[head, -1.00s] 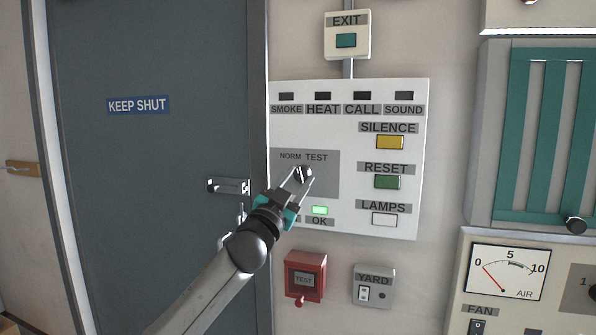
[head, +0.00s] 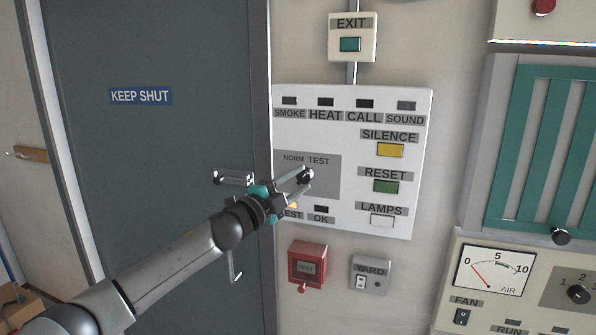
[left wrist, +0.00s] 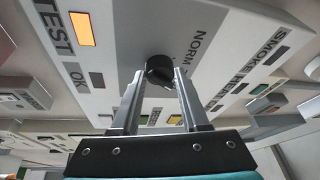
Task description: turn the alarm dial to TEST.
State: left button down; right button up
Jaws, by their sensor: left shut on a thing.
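The alarm dial (head: 306,175) is a small dark knob on a grey plate marked NORM and TEST, on the white alarm panel (head: 350,215). My left gripper (head: 304,179) reaches it from the lower left and is shut on the dial. In the left wrist view the black dial (left wrist: 159,70) sits between the two fingertips (left wrist: 160,78). The fingers hide part of the dial, so its pointer is hard to read. The TEST lamp (head: 292,205) glows orange, and its orange light also shows in the left wrist view (left wrist: 81,29). The OK lamp (head: 321,209) is dark.
SILENCE (head: 390,150), RESET (head: 386,186) and LAMPS (head: 382,220) buttons line the panel's right side. A red TEST box (head: 307,264) and a YARD switch (head: 369,279) are below. A grey door (head: 150,200) with a latch (head: 232,177) stands left.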

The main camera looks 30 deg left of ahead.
pick_arm(q)
jog(key=shift+m+p, duration=0.45)
jog(key=shift+m, duration=0.05)
jog(key=shift+c, duration=2)
grip_release()
